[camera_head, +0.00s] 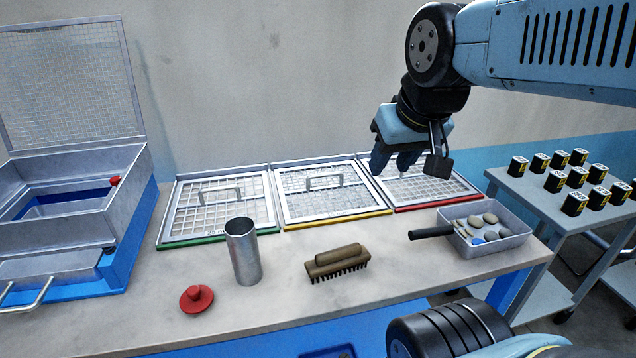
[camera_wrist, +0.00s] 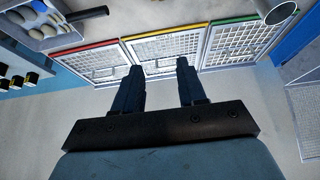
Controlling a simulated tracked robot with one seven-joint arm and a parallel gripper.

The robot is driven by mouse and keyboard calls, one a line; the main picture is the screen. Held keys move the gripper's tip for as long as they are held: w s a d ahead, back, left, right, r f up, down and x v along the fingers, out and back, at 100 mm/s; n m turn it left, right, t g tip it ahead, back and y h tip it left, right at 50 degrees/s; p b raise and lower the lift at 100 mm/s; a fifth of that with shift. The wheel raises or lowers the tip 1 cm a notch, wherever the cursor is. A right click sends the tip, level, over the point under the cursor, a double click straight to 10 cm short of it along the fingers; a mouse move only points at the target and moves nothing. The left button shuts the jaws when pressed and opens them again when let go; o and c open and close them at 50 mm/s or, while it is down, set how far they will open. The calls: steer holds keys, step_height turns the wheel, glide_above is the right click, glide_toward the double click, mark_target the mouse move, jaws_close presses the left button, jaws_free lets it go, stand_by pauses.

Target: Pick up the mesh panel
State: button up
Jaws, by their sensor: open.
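Three mesh panels lie side by side in frames at the back of the table. The green-edged panel (camera_head: 215,205) and the yellow-edged panel (camera_head: 322,192) each have a raised handle. The red-edged panel (camera_head: 440,184) is partly hidden behind my gripper (camera_head: 393,166). My gripper is open and empty, with its fingers pointing down, above the panels near the yellow and red ones. In the wrist view my gripper (camera_wrist: 158,65) shows with its fingers apart over the yellow-edged panel (camera_wrist: 165,50), between the red-edged panel (camera_wrist: 92,62) and the green-edged panel (camera_wrist: 232,44). I cannot tell which panel is meant.
A metal cylinder (camera_head: 243,255), a red knob (camera_head: 196,300) and a brush (camera_head: 337,264) stand in front of the panels. A tray of stones (camera_head: 508,243) is at the right. A sieve box (camera_head: 60,222) with an upright mesh lid (camera_head: 70,80) is at the left.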

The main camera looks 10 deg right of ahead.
steer(key=m+g, duration=0.3)
steer(key=m, duration=1.5)
glide_above(325, 176)
steer(key=s+f+x, duration=0.1)
steer(key=s+x, duration=0.1)
steer(key=x, duration=0.8)
steer(key=s+x, duration=0.2)
steer(key=x, duration=0.7)
steer(key=shift+s+x, duration=0.15)
steer(key=shift+x, duration=0.95)
steer(key=shift+s+x, duration=0.15)
steer(key=shift+x, duration=0.95)
steer(key=shift+s+x, duration=0.2)
steer(key=shift+x, duration=0.9)
steer(key=shift+f, duration=0.1)
steer(key=shift+c, duration=0.4)
jaws_close()
